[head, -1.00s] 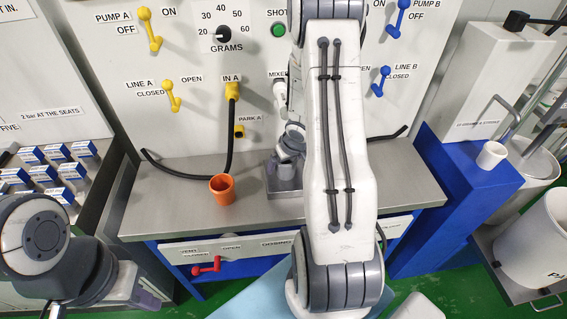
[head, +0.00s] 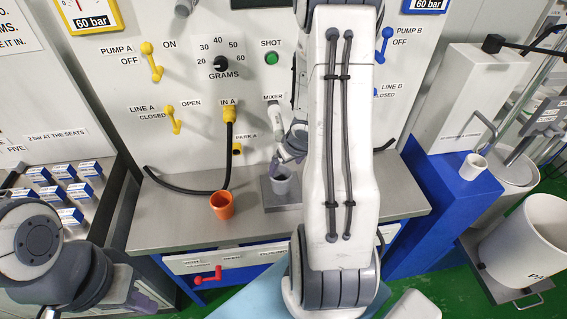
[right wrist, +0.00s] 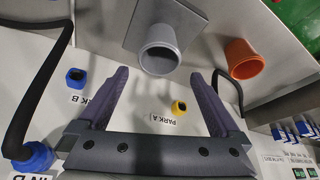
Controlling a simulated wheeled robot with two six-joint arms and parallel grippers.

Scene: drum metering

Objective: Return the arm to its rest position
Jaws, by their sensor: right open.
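My right arm comes down the middle of the head view and hides part of the panel and bench. My right gripper (head: 290,150) is near the panel, just above a grey cup (head: 281,183). In the right wrist view its two dark fingers (right wrist: 170,73) are spread, with nothing between them. The grey cup (right wrist: 160,50) stands upright beyond the fingertips on a square grey plate (head: 284,204). My left arm is folded at the lower left of the head view. Its gripper (head: 146,294) is low beside the bench front, and its jaws are too unclear to judge.
An orange cup (head: 222,206) stands on the steel bench (head: 165,222) left of the plate. A black hose (head: 228,150) hangs from the yellow IN A port. Yellow levers (head: 152,62), blue levers and a mixer spout are on the panel. A white cup (head: 473,166) stands on the blue cabinet.

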